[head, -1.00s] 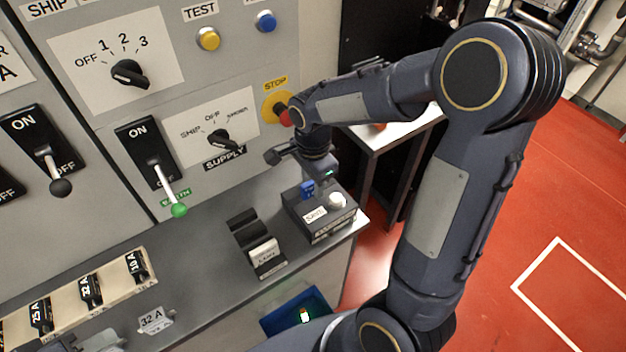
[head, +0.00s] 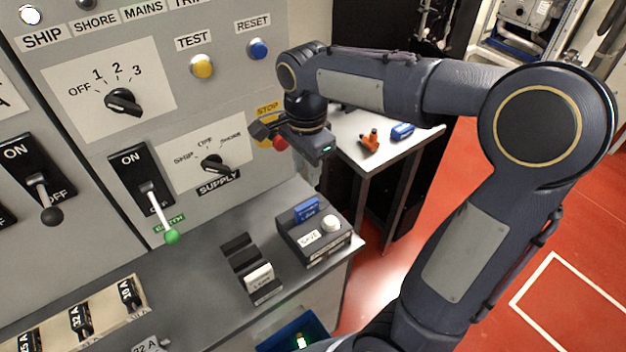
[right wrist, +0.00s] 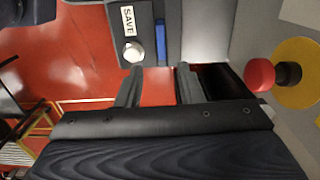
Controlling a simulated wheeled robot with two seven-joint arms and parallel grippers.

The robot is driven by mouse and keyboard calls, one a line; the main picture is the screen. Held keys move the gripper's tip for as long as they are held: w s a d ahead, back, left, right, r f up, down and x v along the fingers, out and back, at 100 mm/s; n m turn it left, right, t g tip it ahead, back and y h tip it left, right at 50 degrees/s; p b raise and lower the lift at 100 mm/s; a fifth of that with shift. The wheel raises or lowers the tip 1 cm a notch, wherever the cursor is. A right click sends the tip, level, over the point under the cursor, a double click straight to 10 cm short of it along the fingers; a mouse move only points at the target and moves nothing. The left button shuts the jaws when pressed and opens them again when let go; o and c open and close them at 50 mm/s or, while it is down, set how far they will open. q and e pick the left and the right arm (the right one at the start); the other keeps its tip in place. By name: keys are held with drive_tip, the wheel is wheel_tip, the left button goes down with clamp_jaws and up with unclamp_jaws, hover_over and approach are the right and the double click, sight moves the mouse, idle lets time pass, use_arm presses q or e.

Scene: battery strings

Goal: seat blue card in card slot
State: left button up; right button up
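The blue card (head: 307,210) stands upright in the slot on top of the dark card box (head: 316,250), which has a SAVE label and a round white button (head: 331,223). In the right wrist view the card (right wrist: 161,43) shows as a narrow blue strip beside the SAVE label. My right gripper (head: 308,178) is above the box, clear of the card. In the right wrist view its two fingers (right wrist: 158,80) are apart with nothing between them. I cannot tell how deep the card sits. My left gripper is not in view.
The red STOP button (head: 279,143) on the panel is close to my right gripper. A black holder with a white-labelled piece (head: 259,277) stands left of the box. A white side table (head: 350,150) holds an orange item and a blue item. A blue bin (head: 312,330) is below the counter edge.

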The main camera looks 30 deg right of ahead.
drive_tip(key=s+a+f+n+t+y, duration=0.1)
drive_tip(key=s+a+n+t, duration=0.1)
drive_tip(key=s+n, duration=0.5)
drive_tip(key=s+a+f+n+t+y, duration=0.1)
drive_tip(key=s+a+n+t+y, duration=0.1)
drive_tip(key=s+n, duration=0.6)
drive_tip(key=shift+s+f+t+y, duration=0.3)
drive_tip(key=shift+s+t, duration=0.4)
drive_tip(key=shift+s, duration=0.15)
